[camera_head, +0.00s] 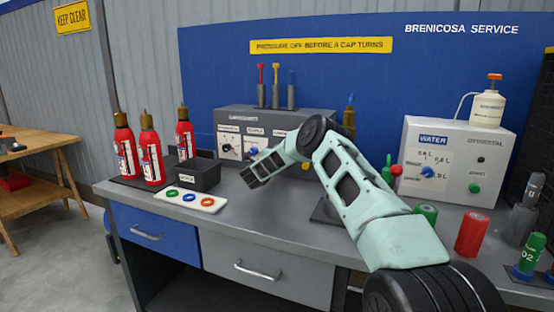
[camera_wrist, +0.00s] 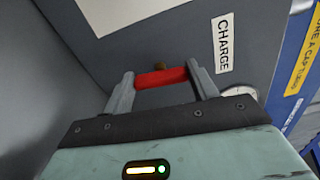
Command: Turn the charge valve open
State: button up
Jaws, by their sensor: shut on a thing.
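My gripper (camera_head: 256,172) reaches low in front of the grey panel box (camera_head: 230,120) on the bench. In the wrist view my gripper (camera_wrist: 160,74) is shut on a red bar-like handle (camera_wrist: 162,78), one finger at each end. A small brass-coloured part shows behind the handle. The label CHARGE (camera_wrist: 223,44) stands on the grey face beside it, so this is the charge valve handle. A round white gauge, partly cut off by my gripper, is just below the label. In the head view I cannot make out the handle.
Several red extinguishers (camera_head: 151,157) stand at the bench's left. A black box (camera_head: 186,176) and a white tray (camera_head: 217,205) with coloured rings lie near my gripper. A WATER box (camera_head: 470,146) and red and green cylinders stand on the right.

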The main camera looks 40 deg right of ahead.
jog(key=shift+a+f+n, duration=0.1)
jog(key=shift+n, duration=0.5)
jog(key=o, duration=1)
jog(key=shift+a, duration=0.1)
jog(key=b+v, duration=0.2)
jog(key=v, duration=1.5)
jog(key=shift+s, duration=0.1)
